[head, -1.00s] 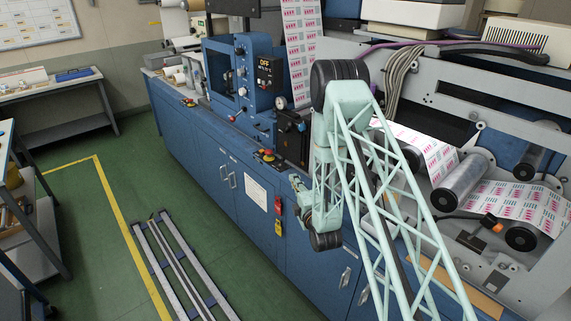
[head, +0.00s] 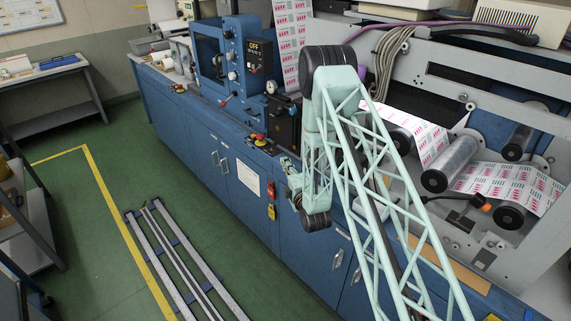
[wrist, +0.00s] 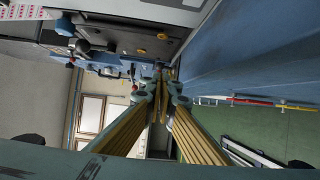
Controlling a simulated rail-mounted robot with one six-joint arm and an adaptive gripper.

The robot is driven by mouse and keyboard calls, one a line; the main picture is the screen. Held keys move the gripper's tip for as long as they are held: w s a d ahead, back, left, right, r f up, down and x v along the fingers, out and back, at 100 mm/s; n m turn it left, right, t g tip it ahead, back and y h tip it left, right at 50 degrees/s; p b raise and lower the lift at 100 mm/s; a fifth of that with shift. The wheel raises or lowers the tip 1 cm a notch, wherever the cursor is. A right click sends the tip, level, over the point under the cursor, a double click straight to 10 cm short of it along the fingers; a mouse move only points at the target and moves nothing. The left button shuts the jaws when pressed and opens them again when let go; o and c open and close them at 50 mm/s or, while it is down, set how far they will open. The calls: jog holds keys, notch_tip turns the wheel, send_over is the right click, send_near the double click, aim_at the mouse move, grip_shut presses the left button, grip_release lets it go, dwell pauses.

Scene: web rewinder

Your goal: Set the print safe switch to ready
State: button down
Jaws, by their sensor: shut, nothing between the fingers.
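A dark control panel (head: 258,58) with a lit "OFF" sign stands on the blue machine's upright at upper centre in the head view. Small controls show below the sign, but I cannot tell which is the print safe switch or how it is set. My gripper (head: 286,168) is small and partly hidden by my arm in the head view, in front of the blue cabinet and below the panel, apart from it. In the wrist view my gripper (wrist: 162,72) has its fingers together with nothing held, pointing along the machine front.
A red emergency button (head: 259,140) sits on the cabinet ledge near my gripper. Red and yellow tags (head: 272,204) hang on the cabinet front (head: 235,200). Printed web runs over rollers (head: 450,165) at right. A metal rack (head: 185,265) lies on the green floor, otherwise largely open there.

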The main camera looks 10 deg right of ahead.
aim_at(275, 144)
jog(key=shift+w+a+f, duration=0.1)
jog(key=shift+w+a, duration=0.05)
jog(key=shift+w, duration=1.85)
jog(key=shift+w+a+f, duration=0.1)
jog(key=shift+w+a, duration=0.1)
jog(key=shift+w, duration=1.75)
jog(key=shift+w+a+f, duration=0.1)
jog(key=shift+w+a, duration=0.05)
jog(key=shift+w, duration=1.85)
jog(key=shift+a+r, duration=0.1)
jog(key=shift+r, duration=0.1)
jog(key=shift+w+a+r+n+g, duration=0.1)
jog(key=shift+w+r+n+g, duration=0.2)
jog(key=shift+g, duration=0.5)
